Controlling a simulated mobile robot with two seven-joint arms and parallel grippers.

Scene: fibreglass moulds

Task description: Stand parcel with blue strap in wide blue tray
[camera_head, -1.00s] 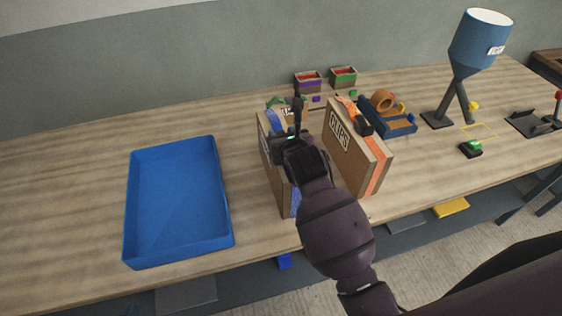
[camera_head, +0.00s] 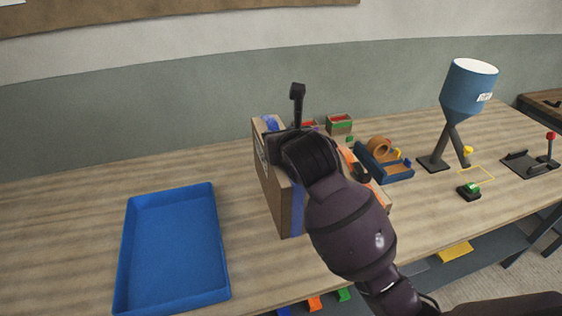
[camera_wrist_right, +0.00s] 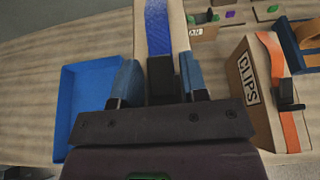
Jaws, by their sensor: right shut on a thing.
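The parcel with the blue strap (camera_head: 272,190) is an upright tan box right of the wide blue tray (camera_head: 172,250). It appears raised off the table. My right gripper (camera_head: 292,150) is shut on its top; the arm hides part of the box. In the right wrist view, the fingers of my right gripper (camera_wrist_right: 160,78) sit on both sides of the parcel, with the blue strap (camera_wrist_right: 158,28) running between them. The blue tray (camera_wrist_right: 85,95) is empty and lies to the left there. My left gripper is not in view.
A parcel with an orange strap and a CLIPS label (camera_wrist_right: 262,90) stands close on the right. Behind are small bins (camera_head: 340,124), a blue tape holder (camera_head: 385,165) and a blue hopper (camera_head: 468,90) on a stand. Table left of the tray is clear.

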